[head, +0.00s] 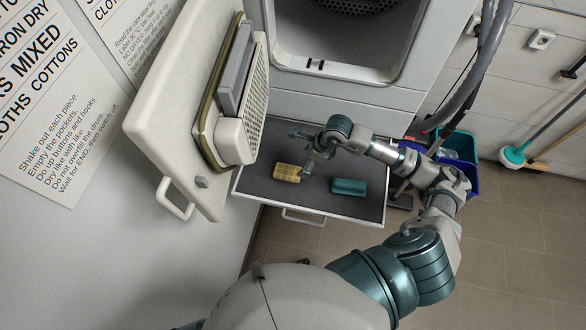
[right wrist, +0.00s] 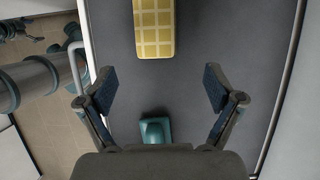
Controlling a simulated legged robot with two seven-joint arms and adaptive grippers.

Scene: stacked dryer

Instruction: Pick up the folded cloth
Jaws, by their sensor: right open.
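A yellow folded cloth with a pale grid pattern (head: 287,172) lies on the dark floor of the pulled-out tray (head: 262,188). In the right wrist view the cloth (right wrist: 154,28) is at the top centre, ahead of the fingertips and apart from them, its far end cut off. My right gripper (head: 305,158) is over the tray, just beside the cloth. In the right wrist view its two fingers (right wrist: 158,90) are spread wide with nothing between the tips. My left gripper is not in view.
A teal bundle (head: 348,186) lies in the tray right of the cloth; teal also shows between the fingers in the right wrist view (right wrist: 155,130). The open dryer door (head: 180,110) stands left of the tray. A blue bin (head: 462,160) stands right.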

